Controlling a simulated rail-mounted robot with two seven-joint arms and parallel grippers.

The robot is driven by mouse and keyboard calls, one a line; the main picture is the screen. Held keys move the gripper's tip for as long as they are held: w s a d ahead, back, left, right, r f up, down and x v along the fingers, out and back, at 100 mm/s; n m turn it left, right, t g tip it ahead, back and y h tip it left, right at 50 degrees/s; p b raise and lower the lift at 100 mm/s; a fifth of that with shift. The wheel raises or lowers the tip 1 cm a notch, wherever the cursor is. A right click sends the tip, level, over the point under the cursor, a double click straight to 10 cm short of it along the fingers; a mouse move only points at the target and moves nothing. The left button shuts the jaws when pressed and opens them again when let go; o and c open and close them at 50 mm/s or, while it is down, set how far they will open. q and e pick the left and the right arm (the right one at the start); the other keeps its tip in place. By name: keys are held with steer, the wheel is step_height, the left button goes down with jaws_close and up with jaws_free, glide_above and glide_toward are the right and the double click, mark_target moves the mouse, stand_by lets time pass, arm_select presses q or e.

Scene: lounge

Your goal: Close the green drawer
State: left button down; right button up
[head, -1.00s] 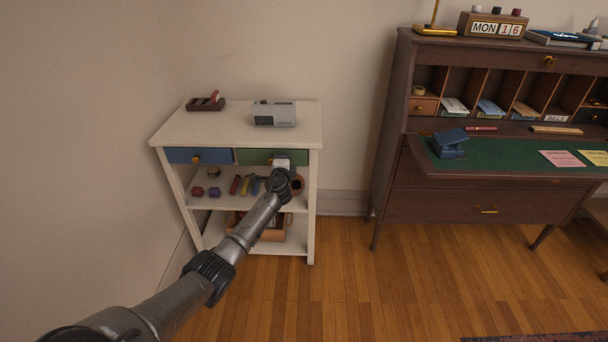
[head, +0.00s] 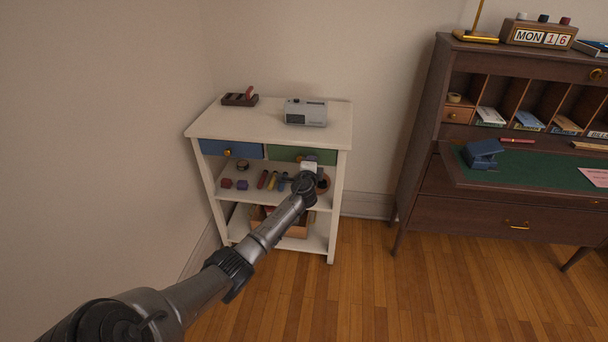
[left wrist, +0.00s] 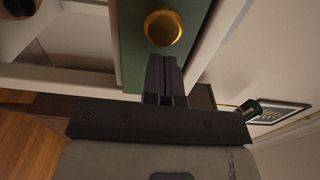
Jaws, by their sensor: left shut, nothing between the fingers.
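The green drawer (head: 289,153) sits at the right under the top of a white shelf unit. In the head view its front looks flush with the blue drawer beside it, and my arm hides part of it. In the left wrist view the green front (left wrist: 134,48) and its round brass knob (left wrist: 163,28) are close up. My left gripper (head: 309,166) is shut and empty in front of the drawer. In the left wrist view its fingertips (left wrist: 163,62) are just by the knob; I cannot tell whether they touch. My right gripper is not in view.
The blue drawer (head: 230,149) is at the left. A grey device (head: 305,113) and a dark tray (head: 240,99) stand on the white top (head: 270,127). Small coloured items lie on the shelf below. A wooden desk (head: 470,211) stands to the right, with bare floor in front.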

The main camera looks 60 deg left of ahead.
arm_select(q)
steer(key=p+v, duration=0.4)
steer(key=v, duration=0.7)
steer(key=shift+d, duration=0.15)
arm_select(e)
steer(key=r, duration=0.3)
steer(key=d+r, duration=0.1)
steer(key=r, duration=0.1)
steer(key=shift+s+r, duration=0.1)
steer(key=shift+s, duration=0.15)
arm_select(q)
steer(key=shift+s+f, duration=0.1)
